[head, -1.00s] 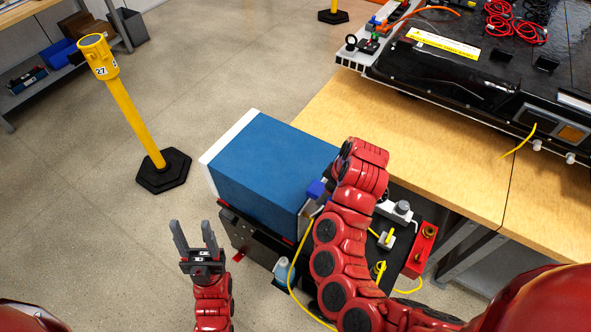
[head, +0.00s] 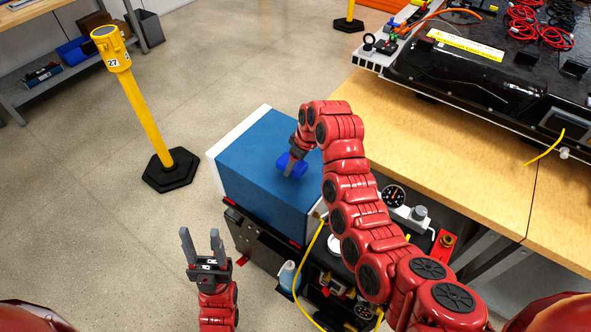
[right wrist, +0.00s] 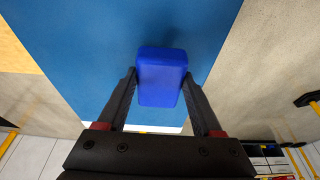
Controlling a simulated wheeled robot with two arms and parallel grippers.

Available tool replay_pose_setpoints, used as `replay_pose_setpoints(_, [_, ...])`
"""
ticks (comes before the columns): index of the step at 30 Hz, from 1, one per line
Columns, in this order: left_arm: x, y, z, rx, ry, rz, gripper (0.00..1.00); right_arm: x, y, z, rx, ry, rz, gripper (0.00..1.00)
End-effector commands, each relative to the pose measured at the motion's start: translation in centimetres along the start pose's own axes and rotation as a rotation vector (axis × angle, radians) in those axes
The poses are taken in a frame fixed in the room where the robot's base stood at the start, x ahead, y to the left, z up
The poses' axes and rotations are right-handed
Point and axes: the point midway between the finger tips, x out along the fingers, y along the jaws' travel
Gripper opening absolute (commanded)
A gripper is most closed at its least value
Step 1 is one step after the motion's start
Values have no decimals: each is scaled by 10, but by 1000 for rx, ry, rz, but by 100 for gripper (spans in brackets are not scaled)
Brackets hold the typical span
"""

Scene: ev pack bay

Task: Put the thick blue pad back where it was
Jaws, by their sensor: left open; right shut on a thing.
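The thick blue pad (head: 284,168) is a small bright blue block. My right gripper (head: 292,164) is shut on it, over the top of a large blue box (head: 245,150) with a white end. In the right wrist view the pad (right wrist: 161,76) sits between the two fingers (right wrist: 160,92), with the box's blue surface (right wrist: 100,50) behind it. Whether the pad touches that surface, I cannot tell. My left gripper (head: 203,246) is open and empty, low at the left of the cart, with its fingers pointing up.
The blue box stands on a dark cart (head: 262,243) with a gauge (head: 393,196) and a yellow hose. A wooden bench (head: 430,165) with a black battery pack (head: 480,90) is at right. A yellow post (head: 140,105) stands at left on open floor.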

Motion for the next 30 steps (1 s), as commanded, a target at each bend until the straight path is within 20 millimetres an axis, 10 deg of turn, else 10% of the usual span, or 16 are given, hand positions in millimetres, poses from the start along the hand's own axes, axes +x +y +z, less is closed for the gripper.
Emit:
replay_pose_setpoints(19, [17, -1, -3, 0, 0, 0, 50, 38, 1, 11, 0, 1, 2, 15])
replay_pose_setpoints(20, [19, -1, -3, 0, 0, 0, 50, 36, 1, 10, 0, 1, 2, 73])
replay_pose_setpoints(24, [19, -1, -3, 0, 0, 0, 50, 36, 1, 10, 0, 0, 2, 97])
replay_pose_setpoints(30, [19, -1, -3, 0, 0, 0, 50, 36, 1, 10, 0, 0, 1, 97])
